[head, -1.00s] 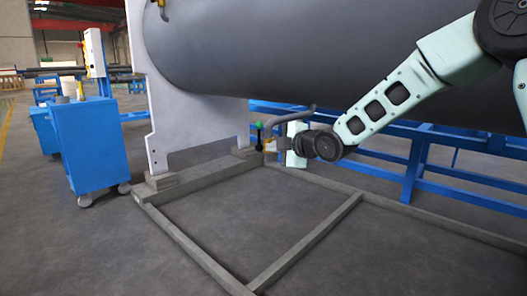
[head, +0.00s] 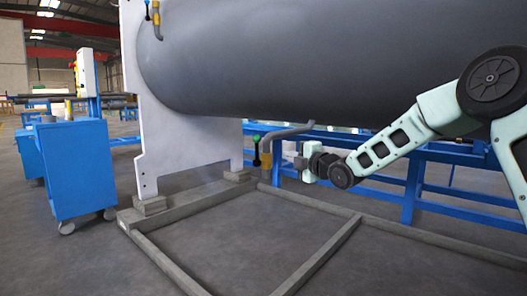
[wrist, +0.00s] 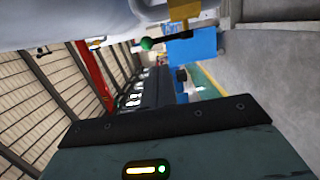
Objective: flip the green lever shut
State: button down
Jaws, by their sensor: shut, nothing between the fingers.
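The green lever has a green knob (head: 256,138) on a dark handle, standing roughly upright beside a yellow valve body (head: 266,161) on a grey bent pipe under the big tank. In the wrist view the green knob (wrist: 147,43) is at top centre, with its dark handle running right to the yellow valve body (wrist: 184,10). My gripper (head: 291,161) is shut and empty, just right of the valve in the head view. It looks apart from the lever. Its fingers are small in the head view and hard to make out in the wrist view.
The grey tank (head: 300,60) hangs above, with a white end plate (head: 185,155) on its left. A second yellow valve (head: 156,18) is at the tank's top left. Blue rails (head: 410,185) run behind my arm. A grey floor frame (head: 320,255) and a blue cabinet (head: 80,165) stand nearby.

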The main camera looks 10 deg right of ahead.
aim_at(257, 148)
jog(key=b+x, duration=0.2)
jog(key=x, duration=1.1)
jog(key=shift+w+b, duration=0.1)
jog(key=shift+b, duration=0.2)
jog(key=shift+r+p, duration=0.1)
jog(key=shift+p, duration=0.25)
